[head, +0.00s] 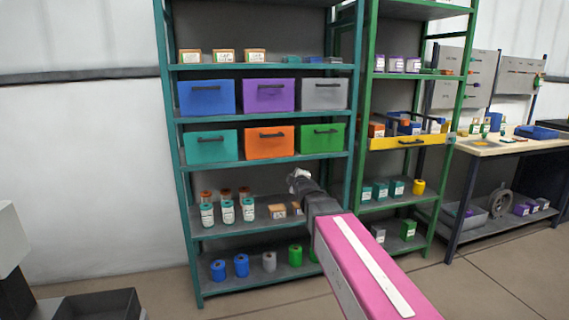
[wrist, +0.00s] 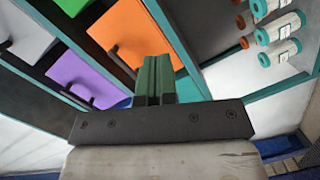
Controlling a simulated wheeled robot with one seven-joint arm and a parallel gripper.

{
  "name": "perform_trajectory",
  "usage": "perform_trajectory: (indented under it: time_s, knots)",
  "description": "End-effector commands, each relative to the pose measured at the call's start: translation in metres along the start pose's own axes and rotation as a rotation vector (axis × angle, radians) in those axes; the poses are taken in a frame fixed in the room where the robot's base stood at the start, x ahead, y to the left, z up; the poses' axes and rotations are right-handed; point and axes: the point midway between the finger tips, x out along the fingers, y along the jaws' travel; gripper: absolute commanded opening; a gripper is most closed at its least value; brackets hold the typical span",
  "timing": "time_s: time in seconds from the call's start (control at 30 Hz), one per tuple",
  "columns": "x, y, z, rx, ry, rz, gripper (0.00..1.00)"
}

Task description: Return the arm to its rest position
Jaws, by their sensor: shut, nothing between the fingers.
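My arm (head: 355,262), with a pink and white link, reaches up from the lower right in the head view toward the teal shelf. My gripper (head: 298,174) is at its far end, in front of the shelf below the orange bin. In the wrist view my gripper (wrist: 157,62) has its fingers together with nothing between them. The fingers appear over the orange bin (wrist: 115,32) there; I cannot tell the exact gap to the shelf.
The teal shelf (head: 178,150) holds coloured bins, bottles (head: 227,211) and spools (head: 241,265). A green shelf (head: 365,125) with a yellow-fronted drawer (head: 409,142) stands right of it. A workbench (head: 505,146) is further right. A dark open box (head: 100,306) is at lower left.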

Motion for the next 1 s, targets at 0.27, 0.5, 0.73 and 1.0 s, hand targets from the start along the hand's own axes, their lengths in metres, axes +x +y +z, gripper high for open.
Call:
perform_trajectory:
  time_s: [0.27,0.5,0.73,1.0]
  knots:
    - [-0.065,-0.128,0.116,0.468,-0.405,-0.409,0.00]
    - [-0.163,-0.220,0.187,0.852,-0.889,-0.646,0.00]
    - [-0.239,-0.263,0.213,1.059,-1.265,-0.732,0.00]
    - [-0.254,-0.270,0.217,1.099,-1.355,-0.741,0.00]
